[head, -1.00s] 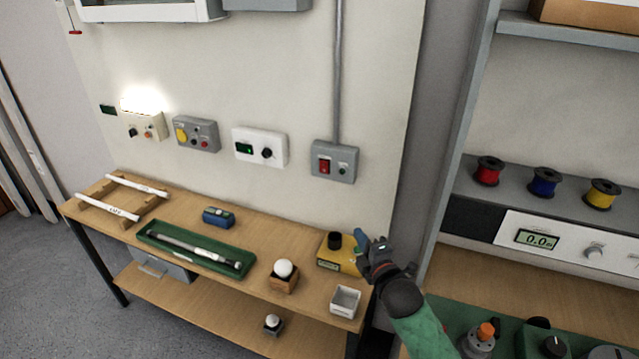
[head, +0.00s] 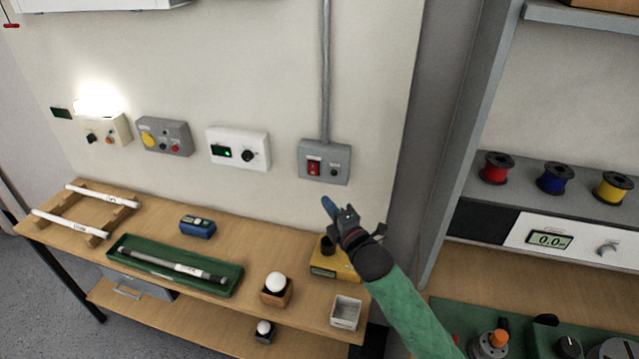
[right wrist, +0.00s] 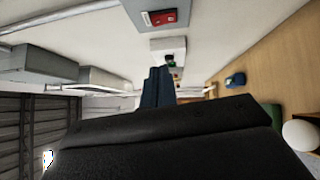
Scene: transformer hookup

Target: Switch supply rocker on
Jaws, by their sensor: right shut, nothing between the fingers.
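The supply rocker (head: 314,168) is a red switch on a grey box (head: 324,178) on the wall, under a vertical grey conduit. It also shows in the right wrist view (right wrist: 162,17), at the top. My right gripper (head: 328,206) is shut and empty, its blue fingertips below the grey box and apart from it. In the right wrist view its fingers (right wrist: 157,85) point forward, side by side. Which way the rocker is tipped is too small to tell. My left gripper is not in view.
A yellow device (head: 323,272) stands on the bench under my right gripper. A white ball on a wooden block (head: 276,291) and a white tray (head: 346,312) are nearby. A white box with a knob (head: 238,148) hangs left of the switch box. The wall around the switch box is clear.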

